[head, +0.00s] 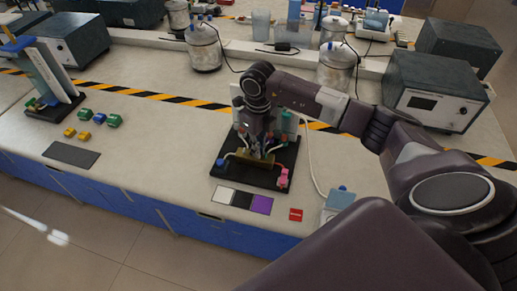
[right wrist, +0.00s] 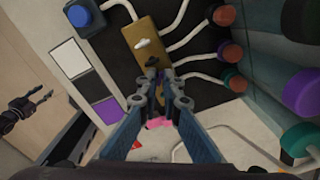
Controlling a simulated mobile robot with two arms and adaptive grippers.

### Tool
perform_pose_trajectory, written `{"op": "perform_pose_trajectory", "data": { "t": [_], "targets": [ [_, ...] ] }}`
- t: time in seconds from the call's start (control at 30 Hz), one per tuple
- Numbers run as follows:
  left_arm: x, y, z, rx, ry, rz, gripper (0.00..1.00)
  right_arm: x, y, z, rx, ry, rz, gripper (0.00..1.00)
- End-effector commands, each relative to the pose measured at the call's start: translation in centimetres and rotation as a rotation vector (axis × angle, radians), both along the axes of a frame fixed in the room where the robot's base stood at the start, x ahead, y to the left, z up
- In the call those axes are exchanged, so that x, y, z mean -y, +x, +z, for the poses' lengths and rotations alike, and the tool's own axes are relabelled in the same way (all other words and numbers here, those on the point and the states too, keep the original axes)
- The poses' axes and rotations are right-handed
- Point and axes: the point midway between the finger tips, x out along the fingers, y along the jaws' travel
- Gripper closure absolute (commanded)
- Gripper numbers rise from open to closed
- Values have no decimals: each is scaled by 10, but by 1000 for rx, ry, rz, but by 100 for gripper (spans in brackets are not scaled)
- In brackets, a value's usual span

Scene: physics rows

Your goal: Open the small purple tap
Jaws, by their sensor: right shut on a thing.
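A brass block (right wrist: 143,42) on a black board (head: 226,172) carries small lever taps. In the right wrist view a white tap (right wrist: 148,44) and a black tap (right wrist: 152,62) show on it. My right gripper (right wrist: 160,76) reaches down over the block's near end, its fingers close together on the small purple tap. The tap is mostly hidden between the fingertips, so its angle cannot be told. In the head view my right gripper (head: 262,145) hides much of the block. My left gripper (right wrist: 42,97) shows small at the left of the right wrist view, its fingers apart and empty.
White hoses run from the block to bottles with coloured caps, one purple (right wrist: 300,92). A blue knob (head: 220,162) and a pink part (head: 283,178) sit on the board. White, black and purple (head: 261,205) squares lie in front. A grey instrument (head: 430,95) stands right.

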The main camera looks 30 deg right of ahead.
Motion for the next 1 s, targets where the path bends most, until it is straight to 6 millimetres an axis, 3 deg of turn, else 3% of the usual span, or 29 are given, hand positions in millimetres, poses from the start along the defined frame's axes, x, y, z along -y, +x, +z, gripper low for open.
{"op": "perform_pose_trajectory", "data": {
  "t": [0.27, 1.0],
  "targets": [
    [0, 0, -15, 0, 0, 0, 60, 1, 2, -2, 4, -1, 118, 100],
    [0, 1, -71, 1, 0, 0, 60, 1, 1, -2, 4, -1, 759, 100]
  ]
}}
